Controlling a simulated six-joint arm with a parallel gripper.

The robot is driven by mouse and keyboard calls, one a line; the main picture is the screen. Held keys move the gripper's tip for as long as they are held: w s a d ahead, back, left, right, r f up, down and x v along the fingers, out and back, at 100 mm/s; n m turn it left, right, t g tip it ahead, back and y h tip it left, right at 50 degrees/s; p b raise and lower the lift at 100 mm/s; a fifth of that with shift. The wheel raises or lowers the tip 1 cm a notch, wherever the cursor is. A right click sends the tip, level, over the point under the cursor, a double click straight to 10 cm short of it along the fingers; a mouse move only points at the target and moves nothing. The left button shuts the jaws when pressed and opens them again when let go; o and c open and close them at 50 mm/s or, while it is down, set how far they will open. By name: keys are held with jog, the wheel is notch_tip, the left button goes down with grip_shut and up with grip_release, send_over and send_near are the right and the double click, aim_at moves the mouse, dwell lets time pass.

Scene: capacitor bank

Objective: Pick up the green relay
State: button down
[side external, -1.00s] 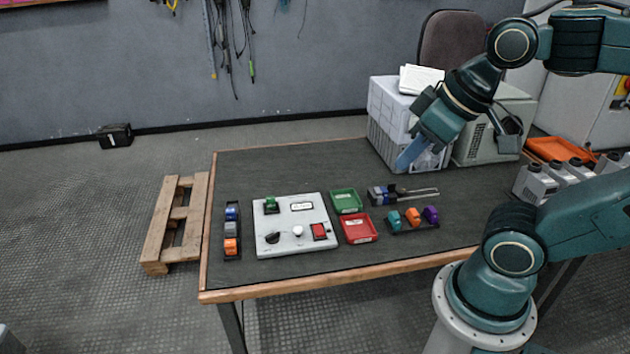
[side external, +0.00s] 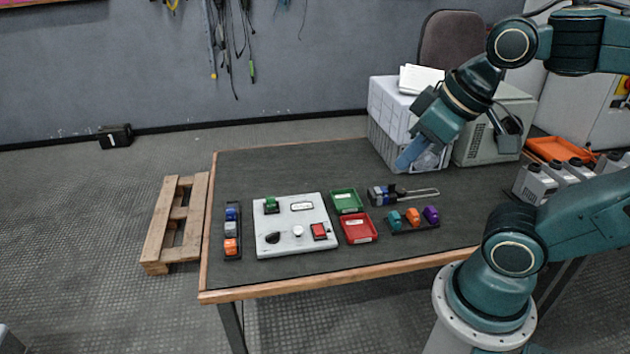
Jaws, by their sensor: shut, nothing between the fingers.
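The green relay (side external: 271,204) is a small green block near the back left corner of the light grey panel (side external: 285,243). My gripper (side external: 404,163) is shut and empty. It hangs above the back right part of the table, well to the right of the relay and apart from it. The panel also carries a red block (side external: 319,230), a black knob (side external: 272,238), a small white knob and a white label.
A green tray (side external: 346,201) and a red tray (side external: 358,228) lie right of the panel. A black rack (side external: 232,252) with coloured blocks stands left of it; another (side external: 414,229) is at right. A tool (side external: 405,194) and crates (side external: 390,100) lie behind. The table's back left is clear.

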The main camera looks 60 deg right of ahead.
jog(key=c, duration=2.2)
grip_release()
jog(key=c, duration=1)
grip_release()
jog(key=shift+c, duration=0.2)
jog(key=w+d+f+n+g+y, duration=0.1)
jog(key=w+d+n, duration=0.2)
jog(key=w, duration=0.9)
jog(key=w+d+f+n+g, duration=0.1)
jog(key=w+d+n, duration=0.15)
jog(key=w, duration=1.05)
jog(key=w+d+f+n, duration=0.1)
jog(key=w+d+f, duration=0.3)
jog(key=f, duration=0.2)
jog(key=w+d+f+n+y, duration=0.1)
jog(key=w+d+f, duration=0.3)
jog(key=f, duration=0.3)
jog(key=w+d+f+n+y, duration=0.1)
jog(key=w+d+f, duration=0.3)
jog(key=f, duration=0.3)
jog(key=shift+w+d, duration=0.25)
jog(key=shift+w, duration=0.45)
